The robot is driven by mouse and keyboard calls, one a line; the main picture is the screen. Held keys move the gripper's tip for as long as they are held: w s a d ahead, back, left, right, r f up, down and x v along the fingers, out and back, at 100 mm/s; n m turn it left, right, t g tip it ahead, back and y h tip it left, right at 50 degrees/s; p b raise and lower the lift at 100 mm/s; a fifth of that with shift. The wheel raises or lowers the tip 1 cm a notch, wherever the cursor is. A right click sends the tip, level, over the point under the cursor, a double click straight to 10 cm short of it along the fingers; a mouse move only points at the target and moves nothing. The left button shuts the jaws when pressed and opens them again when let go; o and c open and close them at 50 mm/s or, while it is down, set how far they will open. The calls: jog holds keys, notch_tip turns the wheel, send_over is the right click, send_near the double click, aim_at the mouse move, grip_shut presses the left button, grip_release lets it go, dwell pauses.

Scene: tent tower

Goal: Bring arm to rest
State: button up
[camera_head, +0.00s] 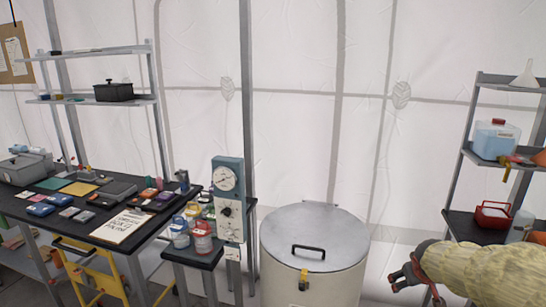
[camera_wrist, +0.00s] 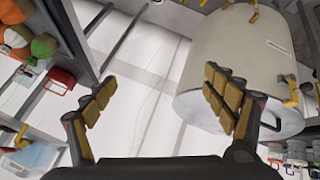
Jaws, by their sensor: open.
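My arm, in a tan sleeve, enters the head view from the lower right.
A round lidded bin (camera_head: 312,240) stands at centre, also large in the wrist view (camera_wrist: 240,60). A metal shelf (camera_head: 468,135) at right holds a blue container (camera_head: 495,139) and a red basket (camera_head: 493,214). A cluttered black table (camera_head: 20,210) stands at left.

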jog(key=s+a+r+y, duration=0.1)
jog(key=s+a+r, duration=0.6)
jog(key=s+a, duration=0.55)
jog(key=s+a+y, duration=0.1)
jog(key=s+a, duration=0.4)
jog(key=s, duration=0.3)
jog(key=s+a+g+y+p, duration=0.1)
jog(key=s+a, duration=0.4)
jog(key=s, duration=0.4)
jog(key=shift+s+m+y, duration=0.15)
jog(key=shift+m+y, duration=0.25)
jog(key=shift+d, duration=0.15)
